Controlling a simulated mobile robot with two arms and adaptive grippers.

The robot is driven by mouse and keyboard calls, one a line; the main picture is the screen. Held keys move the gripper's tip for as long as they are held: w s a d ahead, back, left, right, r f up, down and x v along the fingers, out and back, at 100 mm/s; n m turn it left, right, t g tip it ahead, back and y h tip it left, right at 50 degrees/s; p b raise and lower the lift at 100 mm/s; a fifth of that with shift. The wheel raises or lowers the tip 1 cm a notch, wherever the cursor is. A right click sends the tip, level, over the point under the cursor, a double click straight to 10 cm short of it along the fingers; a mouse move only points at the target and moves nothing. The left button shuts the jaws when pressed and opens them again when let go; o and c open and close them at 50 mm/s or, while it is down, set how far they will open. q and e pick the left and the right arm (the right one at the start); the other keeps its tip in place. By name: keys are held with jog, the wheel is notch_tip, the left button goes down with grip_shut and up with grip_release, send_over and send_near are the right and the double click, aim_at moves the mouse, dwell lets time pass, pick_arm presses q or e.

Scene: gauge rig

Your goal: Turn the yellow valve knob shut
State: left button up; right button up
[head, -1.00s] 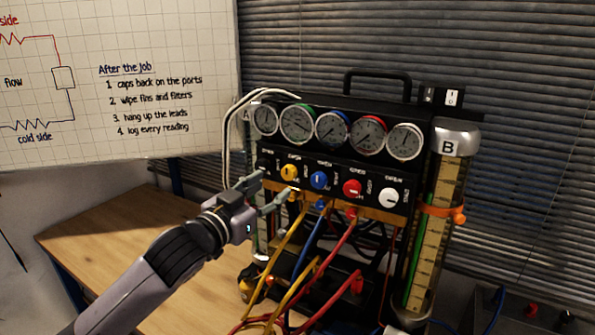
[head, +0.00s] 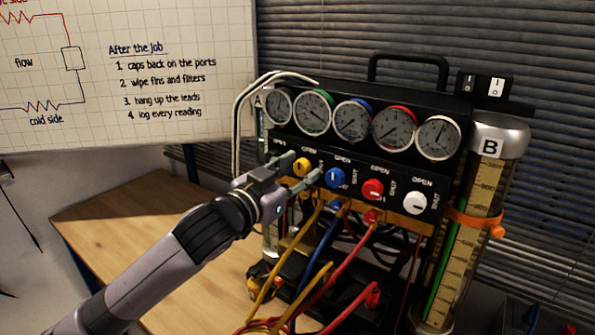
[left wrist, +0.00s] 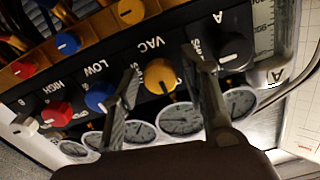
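In the left wrist view the yellow knob (left wrist: 161,76) shows between the two spread fingers (left wrist: 163,68), with a small gap on each side. The knob's mark is hard to read, and the fingers partly cover the labels around it. My right gripper is in neither view.
The blue knob (head: 335,178) sits close beside the lower finger; red (head: 372,189) and white (head: 415,203) knobs follow to the right. Gauges (head: 314,112) are above, and coloured hoses (head: 313,262) hang below. The wooden bench (head: 125,215) is clear at left.

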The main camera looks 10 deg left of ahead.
pick_arm(q)
jog(key=shift+w, duration=0.1)
grip_shut()
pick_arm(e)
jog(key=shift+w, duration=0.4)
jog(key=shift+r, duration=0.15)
pick_arm(q)
jog(key=m+p, duration=0.2)
jog(key=m, duration=0.1)
jog(key=shift+r, duration=0.15)
jog(key=m+p, duration=0.3)
jog(key=m, duration=0.3)
jog(key=shift+p, duration=0.35)
jog(key=m+p, duration=0.3)
jog(key=m, duration=0.3)
jog(key=shift+m+p, duration=0.9)
jog(key=shift+m, duration=0.6)
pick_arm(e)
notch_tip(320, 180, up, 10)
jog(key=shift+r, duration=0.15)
pick_arm(q)
jog(key=shift+o, duration=1.4)
grip_release()
